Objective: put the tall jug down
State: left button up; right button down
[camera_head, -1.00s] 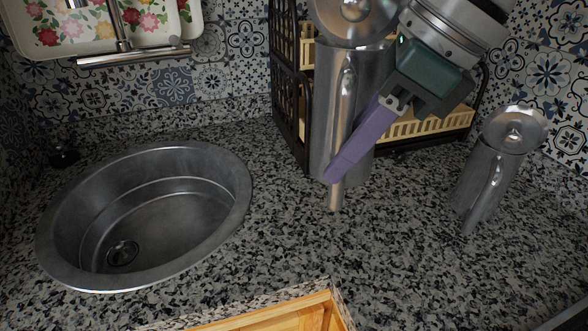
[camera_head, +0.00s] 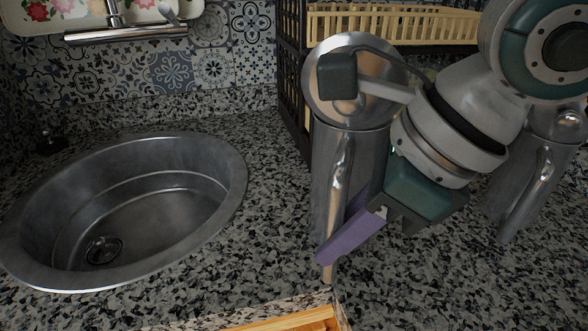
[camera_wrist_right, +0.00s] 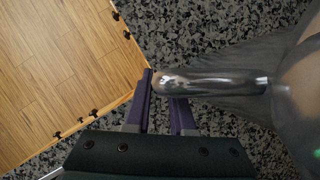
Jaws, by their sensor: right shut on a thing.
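The tall jug (camera_head: 345,150) is a shiny steel vessel with a domed lid and a long handle on its near side. It stands upright above the granite counter right of the sink, in the middle of the head view. My right gripper (camera_head: 330,243), with purple fingers, is shut on the lower part of its handle. In the right wrist view the handle (camera_wrist_right: 215,82) runs to the fingers (camera_wrist_right: 163,98), with the jug body at the right edge. The jug's base is partly hidden, and I cannot tell whether it touches the counter. My left gripper is not in view.
A smaller steel jug (camera_head: 540,165) stands at the right, partly behind my right arm. A dark rack with pale trays (camera_head: 390,22) stands behind the tall jug. The round sink (camera_head: 140,205) is at the left. A wooden cabinet edge (camera_head: 290,322) lies in front. Bare counter (camera_head: 270,220) lies between sink and jug.

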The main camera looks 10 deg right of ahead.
jog(key=shift+f, duration=0.1)
jog(key=c, duration=0.8)
grip_release()
jog(key=shift+o, duration=0.2)
jog(key=p+v, duration=0.6)
jog(key=v, duration=0.4)
jog(key=shift+p, duration=0.4)
jog(key=shift+d, duration=0.1)
